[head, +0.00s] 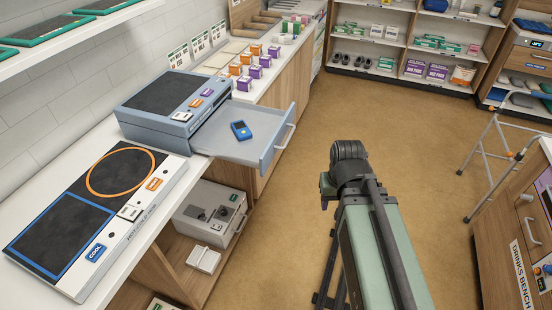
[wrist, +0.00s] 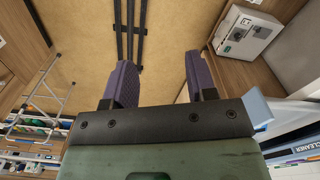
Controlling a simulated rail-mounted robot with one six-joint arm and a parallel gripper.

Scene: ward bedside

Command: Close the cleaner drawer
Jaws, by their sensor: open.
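The cleaner drawer (head: 215,143) stands pulled out of a blue-grey unit (head: 165,100) on the left counter. Its front has a light bar handle (head: 285,127). A small blue device (head: 240,130) lies in the drawer. In the wrist view, a label reading CLEANER (wrist: 302,152) shows at the lower right, and a pale blue part (wrist: 258,108), perhaps the drawer, shows beside my gripper. My gripper (wrist: 160,76) is open, with two purple-grey fingers apart and nothing between them. In the head view I cannot make out the fingers.
A hot and cold plate unit (head: 95,215) sits on the counter in front. A grey box (head: 210,212) stands on the shelf below the drawer. Orange and purple boxes (head: 245,70) stand beyond the unit. A walking frame (head: 495,160) and drinks bench (head: 525,235) are right.

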